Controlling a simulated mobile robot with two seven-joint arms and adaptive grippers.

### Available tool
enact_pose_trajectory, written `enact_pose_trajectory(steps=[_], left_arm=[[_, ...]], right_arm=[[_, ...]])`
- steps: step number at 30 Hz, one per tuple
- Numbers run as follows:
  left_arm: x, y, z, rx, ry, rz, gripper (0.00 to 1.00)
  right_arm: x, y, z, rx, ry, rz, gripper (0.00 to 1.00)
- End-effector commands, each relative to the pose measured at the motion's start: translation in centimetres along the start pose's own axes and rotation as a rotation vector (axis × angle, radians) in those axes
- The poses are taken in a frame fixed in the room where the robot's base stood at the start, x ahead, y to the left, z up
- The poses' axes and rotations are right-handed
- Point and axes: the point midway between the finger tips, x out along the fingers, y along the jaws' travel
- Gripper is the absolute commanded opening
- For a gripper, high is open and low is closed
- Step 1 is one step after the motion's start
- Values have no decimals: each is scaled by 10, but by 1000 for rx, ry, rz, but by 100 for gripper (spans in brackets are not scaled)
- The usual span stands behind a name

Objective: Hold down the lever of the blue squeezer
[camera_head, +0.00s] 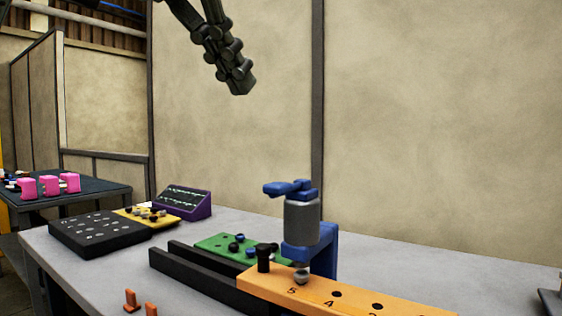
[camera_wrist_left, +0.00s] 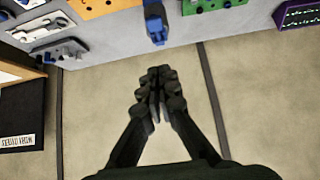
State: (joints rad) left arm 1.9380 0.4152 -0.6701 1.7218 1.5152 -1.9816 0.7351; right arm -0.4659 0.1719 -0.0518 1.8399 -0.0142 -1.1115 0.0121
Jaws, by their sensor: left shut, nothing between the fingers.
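The blue squeezer (camera_head: 323,250) stands on the grey table, with a grey cylinder and a blue lever (camera_head: 288,187) on top that points left. In the left wrist view the squeezer (camera_wrist_left: 155,22) shows at the top edge, beyond the fingertips. My left gripper (camera_head: 240,92) is shut and empty, high above and to the left of the lever, apart from it. It also shows in the left wrist view (camera_wrist_left: 157,72). My right gripper is not in view.
A green plate (camera_head: 215,243) with knobs, dark rails (camera_head: 195,275), a black board (camera_head: 98,234), a yellow plate (camera_head: 160,218) and a purple panel (camera_head: 183,203) lie left of the squeezer. A wall (camera_head: 430,120) rises behind the table. The air around the lever is clear.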

Motion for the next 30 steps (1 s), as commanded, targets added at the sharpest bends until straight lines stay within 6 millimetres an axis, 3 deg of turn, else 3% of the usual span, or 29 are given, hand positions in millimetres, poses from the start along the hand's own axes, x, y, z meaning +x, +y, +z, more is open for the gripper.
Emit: enact_pose_trajectory(steps=[9,14,27,30], left_arm=[[1,0,0,0,0,0,0],[13,0,0,0,-1,1,0],[102,0,0,0,-2,1,0],[114,0,13,2,-1,0,0]], right_arm=[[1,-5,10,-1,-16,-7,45],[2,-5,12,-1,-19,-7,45],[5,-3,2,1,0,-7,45],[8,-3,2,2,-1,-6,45]])
